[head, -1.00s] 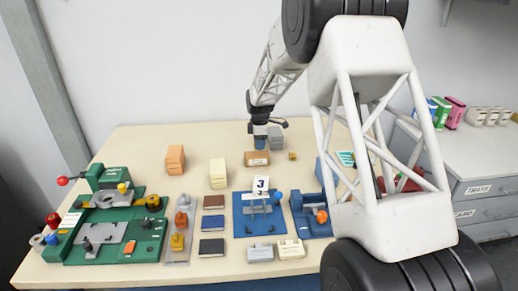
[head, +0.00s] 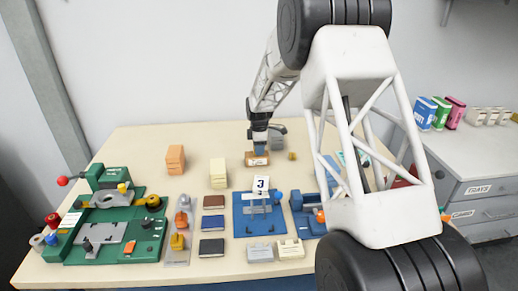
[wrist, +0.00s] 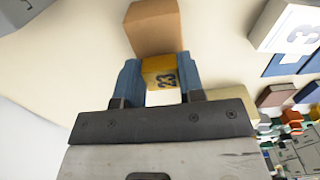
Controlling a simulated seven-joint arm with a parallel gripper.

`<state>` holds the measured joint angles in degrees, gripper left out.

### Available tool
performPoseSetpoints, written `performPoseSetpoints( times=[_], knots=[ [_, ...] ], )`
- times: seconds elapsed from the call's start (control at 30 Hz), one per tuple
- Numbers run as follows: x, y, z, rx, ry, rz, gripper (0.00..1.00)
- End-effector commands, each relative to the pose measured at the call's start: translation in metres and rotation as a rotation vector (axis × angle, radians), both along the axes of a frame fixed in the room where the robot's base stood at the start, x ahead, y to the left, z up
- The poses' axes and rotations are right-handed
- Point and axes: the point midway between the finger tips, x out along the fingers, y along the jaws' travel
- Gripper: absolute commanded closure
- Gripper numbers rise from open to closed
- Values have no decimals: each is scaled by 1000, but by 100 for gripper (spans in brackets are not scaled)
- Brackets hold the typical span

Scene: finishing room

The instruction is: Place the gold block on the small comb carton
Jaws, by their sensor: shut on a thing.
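My gripper (head: 260,149) is at the back middle of the table, right above a small brown carton (head: 257,160) with a pale label. In the wrist view its blue fingers (wrist: 160,82) are shut on a gold block (wrist: 160,72) marked 23. The brown carton (wrist: 153,27) shows just beyond the block there; I cannot tell whether they touch. In the head view the held block is not clearly visible. A separate small gold cube (head: 292,156) sits on the table right of the carton.
A grey object (head: 277,135) stands behind the gripper. A blue fixture with a numbered sign (head: 261,184) is in front.

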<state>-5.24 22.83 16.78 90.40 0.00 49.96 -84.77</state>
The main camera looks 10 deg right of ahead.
Motion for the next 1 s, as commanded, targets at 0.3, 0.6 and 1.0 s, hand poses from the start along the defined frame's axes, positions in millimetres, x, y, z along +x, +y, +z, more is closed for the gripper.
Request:
performPoseSetpoints(
  times=[0.3,0.6,1.0],
  knots=[
    [0,0,-1,0,0,0,93],
    [0,0,-5,0,1,0,44],
    [0,0,-3,0,0,0,39]
  ],
)
